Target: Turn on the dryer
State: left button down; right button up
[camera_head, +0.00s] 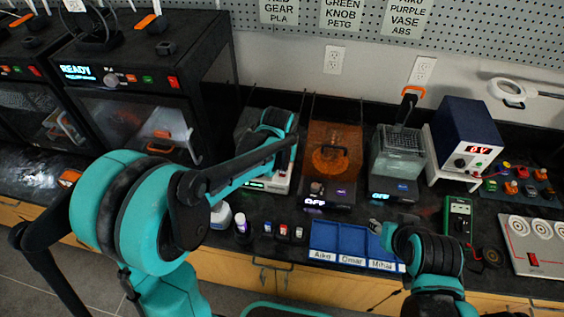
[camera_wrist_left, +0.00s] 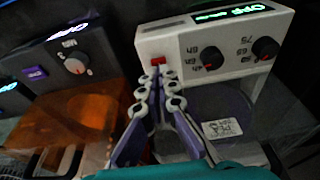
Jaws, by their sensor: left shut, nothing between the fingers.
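The dryer is a white box (camera_wrist_left: 185,42) in the left wrist view, with a lit green display that seems to read OFF, two black knobs with red pointers and a small red switch (camera_wrist_left: 158,60). In the head view the dryer (camera_head: 281,183) stands on the counter, largely covered by my left arm. My left gripper (camera_wrist_left: 160,78) is shut and empty, its fingertips at the red switch; whether they touch it I cannot tell. In the head view its fingers are hidden. My right gripper (camera_head: 382,230) hovers by the blue tray; its fingers are too small to read.
An orange-lidded device (camera_head: 333,150) stands right beside the dryer. A wire-basket device (camera_head: 397,155) and a blue power supply (camera_head: 464,135) follow to the right. Small bottles (camera_head: 240,223) and a blue tray (camera_head: 326,236) lie in front. A black printer (camera_head: 150,80) stands left.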

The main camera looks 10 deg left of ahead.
pick_arm(q)
jog(key=shift+f, duration=0.65)
jog(key=shift+s, duration=0.1)
jog(key=shift+s+f+b, duration=0.2)
jog(key=shift+f+b, duration=0.1)
jog(key=shift+f, duration=0.15)
jog(key=shift+w+r, duration=0.15)
jog(key=shift+w+r, duration=0.25)
jog(key=shift+w, duration=0.4)
jog(key=shift+r+p, duration=0.1)
jog(key=shift+p, duration=0.25)
